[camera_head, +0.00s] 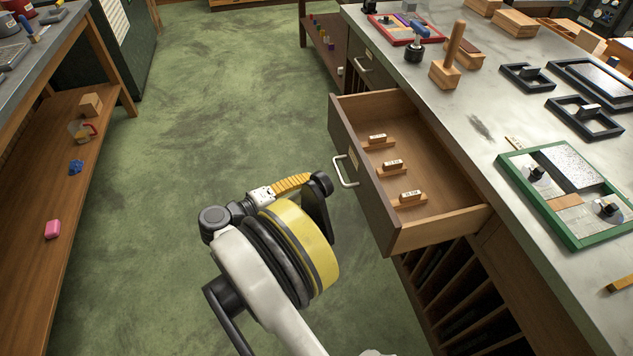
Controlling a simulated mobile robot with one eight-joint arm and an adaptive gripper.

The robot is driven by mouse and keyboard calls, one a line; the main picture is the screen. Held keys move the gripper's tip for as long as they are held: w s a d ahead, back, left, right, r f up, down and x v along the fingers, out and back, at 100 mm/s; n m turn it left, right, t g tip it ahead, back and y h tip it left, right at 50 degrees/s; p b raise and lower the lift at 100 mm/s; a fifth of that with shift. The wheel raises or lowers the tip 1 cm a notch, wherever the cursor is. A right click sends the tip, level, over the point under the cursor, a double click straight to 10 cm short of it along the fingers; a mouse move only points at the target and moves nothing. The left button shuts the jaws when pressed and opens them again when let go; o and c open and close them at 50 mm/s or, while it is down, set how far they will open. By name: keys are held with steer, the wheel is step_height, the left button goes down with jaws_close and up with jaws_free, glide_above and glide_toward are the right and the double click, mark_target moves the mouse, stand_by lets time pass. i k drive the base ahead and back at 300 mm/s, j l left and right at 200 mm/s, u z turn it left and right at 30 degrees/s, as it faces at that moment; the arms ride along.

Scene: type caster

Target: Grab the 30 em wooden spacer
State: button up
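Three small wooden spacers stand in the open wooden drawer (435,218), each on a low wooden base and bearing a pale label. They are a far spacer (377,138), a middle spacer (393,164) and a near spacer (411,195). The labels are too small to read surely, so I cannot tell which is the 30 em one. The end of my arm, with my gripper (290,195), is left of the drawer front, over the green floor and apart from the spacers. Its fingers do not show clearly, and I see nothing held.
The drawer's metal handle (346,171) sticks out toward my arm. The workbench (478,128) at right carries a green-framed tray (548,221), dark frames and wooden blocks. A wooden shelf (103,158) with small items stands at left. The green floor (215,100) between is clear.

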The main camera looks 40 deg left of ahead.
mark_target(378, 141)
steer(key=u, duration=1.35)
